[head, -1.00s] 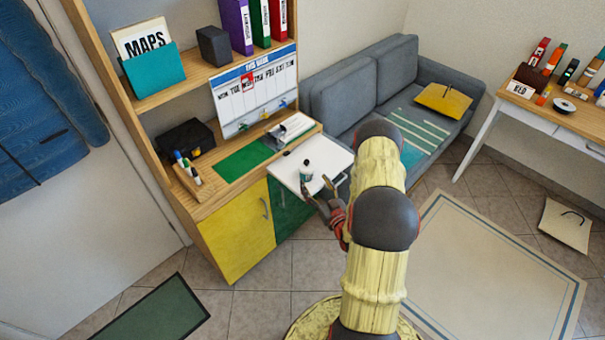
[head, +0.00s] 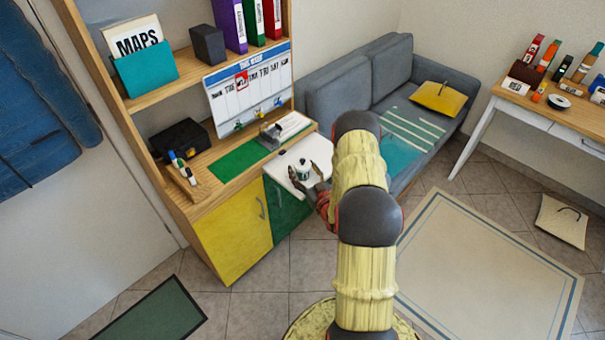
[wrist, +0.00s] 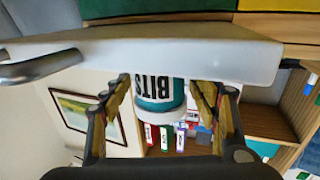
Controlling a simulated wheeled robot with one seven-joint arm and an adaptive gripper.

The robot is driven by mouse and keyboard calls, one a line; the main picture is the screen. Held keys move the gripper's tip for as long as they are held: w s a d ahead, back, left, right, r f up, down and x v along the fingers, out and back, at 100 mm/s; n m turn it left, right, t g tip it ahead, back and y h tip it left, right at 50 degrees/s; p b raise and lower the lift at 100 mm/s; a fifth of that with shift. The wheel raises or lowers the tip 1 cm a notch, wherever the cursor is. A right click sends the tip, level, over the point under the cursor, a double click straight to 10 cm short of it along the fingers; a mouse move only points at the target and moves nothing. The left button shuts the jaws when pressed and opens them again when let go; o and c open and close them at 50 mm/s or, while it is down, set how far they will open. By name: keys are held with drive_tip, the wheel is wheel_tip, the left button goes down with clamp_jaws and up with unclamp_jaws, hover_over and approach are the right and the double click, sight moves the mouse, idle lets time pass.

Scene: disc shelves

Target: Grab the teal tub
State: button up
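The teal tub (head: 304,173) stands on a white pull-out surface (head: 286,160) at the front of the desk unit. In the wrist view, which is upside down, the tub (wrist: 158,95) shows a white label reading "BITS" and a pale lid. My gripper (head: 305,177) is open, with one finger on each side of the tub. In the wrist view my gripper (wrist: 163,98) shows narrow gaps between its finger pads and the tub. The tub's far side is hidden.
A green mat (head: 240,158), a pen holder (head: 184,172) and a black box (head: 180,142) are on the desk. A whiteboard (head: 250,90) stands behind. A grey sofa (head: 350,85) is close on the right.

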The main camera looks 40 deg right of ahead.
drive_tip(key=c, duration=1.3)
drive_tip(key=shift+r, duration=0.1)
drive_tip(key=shift+c, duration=0.7)
